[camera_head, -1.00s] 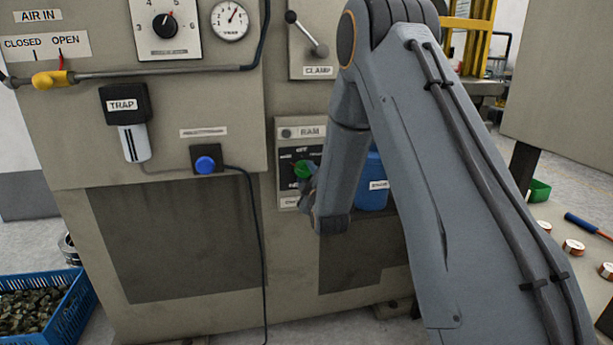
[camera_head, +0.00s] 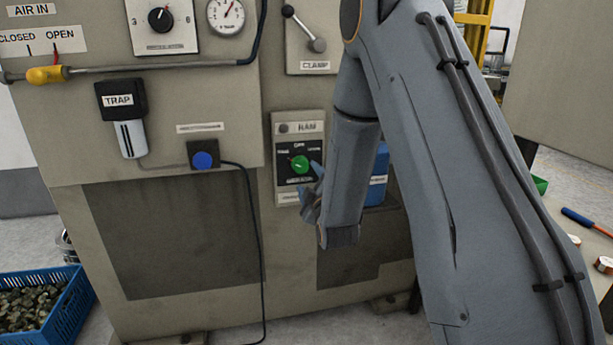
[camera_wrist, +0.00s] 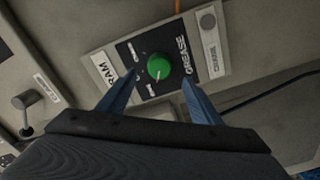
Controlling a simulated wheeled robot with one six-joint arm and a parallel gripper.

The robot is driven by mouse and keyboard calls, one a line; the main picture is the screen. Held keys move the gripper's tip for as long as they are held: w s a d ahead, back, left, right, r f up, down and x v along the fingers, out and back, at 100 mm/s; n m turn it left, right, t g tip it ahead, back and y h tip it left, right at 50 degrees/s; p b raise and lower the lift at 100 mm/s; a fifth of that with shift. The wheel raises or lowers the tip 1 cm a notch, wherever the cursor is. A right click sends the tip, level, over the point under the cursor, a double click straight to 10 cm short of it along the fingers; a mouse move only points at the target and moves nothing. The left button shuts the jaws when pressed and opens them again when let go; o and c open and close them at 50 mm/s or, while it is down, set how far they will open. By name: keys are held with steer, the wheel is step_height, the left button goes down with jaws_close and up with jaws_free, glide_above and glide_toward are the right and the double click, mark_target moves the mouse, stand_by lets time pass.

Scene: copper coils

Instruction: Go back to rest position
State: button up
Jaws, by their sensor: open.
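My gripper (camera_head: 313,185) is in front of the machine's RAM panel, just right of and below the green knob (camera_head: 299,163). In the wrist view my gripper (camera_wrist: 160,88) has its two blue fingers spread apart with nothing between them. The green knob also shows in the wrist view (camera_wrist: 158,67), beyond the fingertips and apart from them. The RAM panel (camera_head: 286,127) is on the machine front; part of its lower right is behind my gripper.
The machine (camera_head: 230,275) fills the space ahead. It carries a TRAP unit (camera_head: 122,100), a blue button (camera_head: 203,160) and a CLAMP lever (camera_head: 303,30). A blue crate (camera_head: 70,305) stands at lower left. A table edge with a screwdriver (camera_head: 585,220) is at right.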

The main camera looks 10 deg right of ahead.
steer(key=shift+s, duration=0.4)
